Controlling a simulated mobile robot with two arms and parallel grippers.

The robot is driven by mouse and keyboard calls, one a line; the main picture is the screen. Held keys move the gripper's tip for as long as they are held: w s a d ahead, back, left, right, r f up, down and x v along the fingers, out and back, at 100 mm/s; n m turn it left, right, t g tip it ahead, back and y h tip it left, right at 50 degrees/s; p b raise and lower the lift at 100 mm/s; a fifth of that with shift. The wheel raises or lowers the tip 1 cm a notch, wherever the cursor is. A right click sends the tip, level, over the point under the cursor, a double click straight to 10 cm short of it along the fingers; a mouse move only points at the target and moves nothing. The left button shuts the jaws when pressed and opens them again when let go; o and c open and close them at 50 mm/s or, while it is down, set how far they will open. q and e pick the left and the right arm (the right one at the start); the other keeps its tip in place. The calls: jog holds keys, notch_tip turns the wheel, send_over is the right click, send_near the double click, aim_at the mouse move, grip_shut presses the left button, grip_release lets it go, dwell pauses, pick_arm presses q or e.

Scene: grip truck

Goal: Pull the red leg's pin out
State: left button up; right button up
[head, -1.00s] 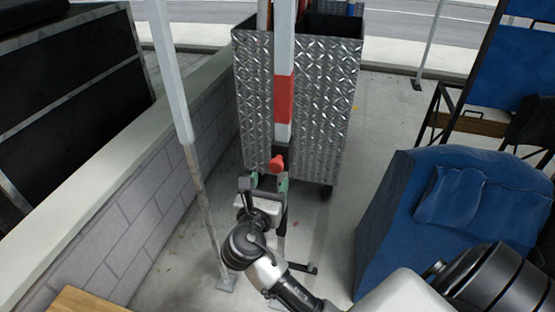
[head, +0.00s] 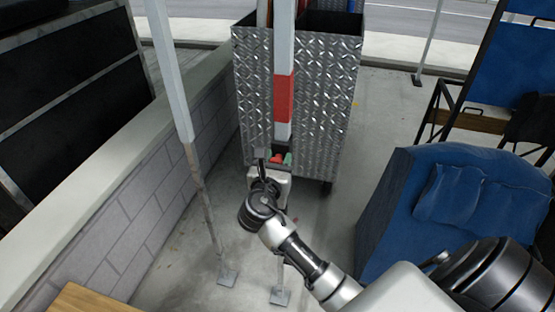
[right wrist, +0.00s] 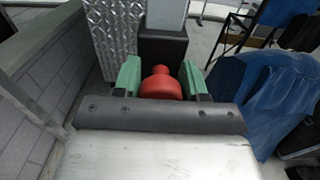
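The red leg (head: 284,98) is a pale upright pole with a red band, standing in front of the metal cart. Its pin has a red knob (head: 277,157), low on the leg at a dark collar (right wrist: 163,45). The knob also shows in the right wrist view (right wrist: 162,86). My right gripper (head: 278,161) is at the knob. Its green fingers stand on either side of the knob, apart from each other, and look open around it. The knob's underside is hidden by the gripper body. My left gripper is not in view.
The diamond-plate cart (head: 335,100) stands right behind the leg. Another pale pole (head: 170,80) stands to the left, by the grey block wall (head: 150,195). A blue-covered seat (head: 390,220) is at the right. Floor between the cart and seat is clear.

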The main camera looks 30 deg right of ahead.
grip_shut()
jog(key=p+v, duration=0.2)
jog(key=v, duration=0.2)
jog(key=shift+s+a+f, duration=0.15)
jog(key=shift+a+f, duration=0.05)
jog(key=shift+a, duration=0.05)
jog(key=shift+o, duration=0.4)
grip_release()
jog(key=o, duration=0.4)
jog(key=shift+s+a+r, duration=0.15)
jog(key=shift+s+r, duration=0.05)
jog(key=b+v, duration=0.1)
jog(key=v, duration=1)
jog(key=shift+b, duration=0.35)
